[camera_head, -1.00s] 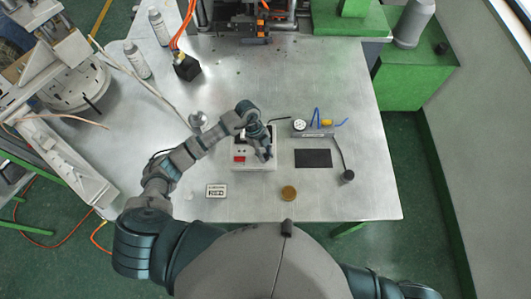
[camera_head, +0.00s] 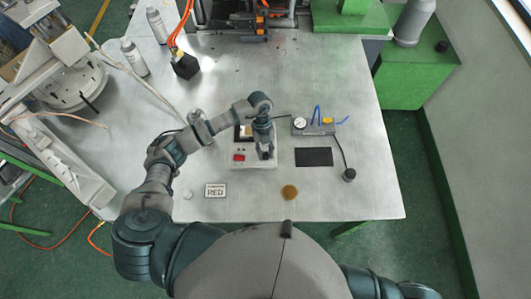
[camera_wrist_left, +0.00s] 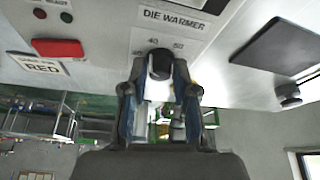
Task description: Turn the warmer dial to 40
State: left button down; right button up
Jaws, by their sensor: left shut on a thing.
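The die warmer (camera_head: 247,163) is a white box on the metal table, with a red switch (camera_wrist_left: 57,48) on its face. In the left wrist view its panel is labelled "DIE WARMER" and numbers such as 40 and 50 are printed by the black dial (camera_wrist_left: 160,61). My left gripper (camera_wrist_left: 160,76) is shut on the dial, one finger on each side. In the head view the left gripper (camera_head: 265,152) is over the right part of the warmer's front and hides the dial. The dial's pointer cannot be made out. My right gripper is out of view.
A black holder (camera_head: 186,67) and bottles stand at the back left.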

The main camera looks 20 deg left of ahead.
pick_arm(q)
jog(key=m+b, duration=0.1)
jog(key=m+y, duration=0.1)
jog(key=m, duration=0.1)
jog(key=shift+w+b, duration=0.25)
jog(key=shift+b, duration=0.1)
jog(key=shift+m+y+b, duration=0.45)
jog(key=shift+m+y, duration=0.05)
jog(key=shift+m, duration=0.4)
jog(key=shift+r+m, duration=0.1)
jog(key=shift+m, duration=0.2)
jog(key=c, duration=1.1)
grip_release()
jog(key=shift+c, duration=0.2)
jog(key=shift+o, duration=1.2)
jog(key=shift+w, duration=0.1)
